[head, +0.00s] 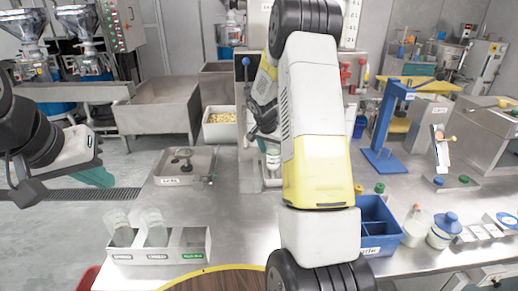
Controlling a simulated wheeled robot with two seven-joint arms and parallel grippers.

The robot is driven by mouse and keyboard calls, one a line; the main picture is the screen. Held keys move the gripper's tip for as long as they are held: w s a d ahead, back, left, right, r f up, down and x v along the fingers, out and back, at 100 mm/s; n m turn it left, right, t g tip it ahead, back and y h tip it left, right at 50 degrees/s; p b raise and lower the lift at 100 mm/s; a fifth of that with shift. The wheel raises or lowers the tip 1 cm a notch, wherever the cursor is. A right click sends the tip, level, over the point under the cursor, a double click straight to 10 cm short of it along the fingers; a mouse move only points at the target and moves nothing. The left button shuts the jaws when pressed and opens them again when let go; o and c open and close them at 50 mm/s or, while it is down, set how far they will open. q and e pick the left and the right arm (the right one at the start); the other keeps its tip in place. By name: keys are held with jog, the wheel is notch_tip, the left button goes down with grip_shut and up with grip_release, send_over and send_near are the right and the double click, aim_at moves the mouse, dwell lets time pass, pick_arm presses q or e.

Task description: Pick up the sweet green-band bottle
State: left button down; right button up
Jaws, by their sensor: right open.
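No bottle with a clearly readable green band shows. Two clear bottles, one on the left (122,232) and one on the right (155,231), stand in a white divided tray (186,258) at the front left. The tray's right compartment, with a green label, looks empty. A small pale bottle-like container (273,160) stands at the middle of the bench, partly hidden by my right arm; its band cannot be made out. My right gripper (266,140) is open just above it, partly hidden. My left gripper (96,177) hangs at the far left, away from the bottles; its jaws are unclear.
A blue divided bin (376,226) and white jars (443,231) stand at the right. A blue press stand (384,150) is behind them. Bench between scale and tray is clear.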

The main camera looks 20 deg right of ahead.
grip_shut()
dwell(0.3)
jog(key=shift+r, duration=0.1)
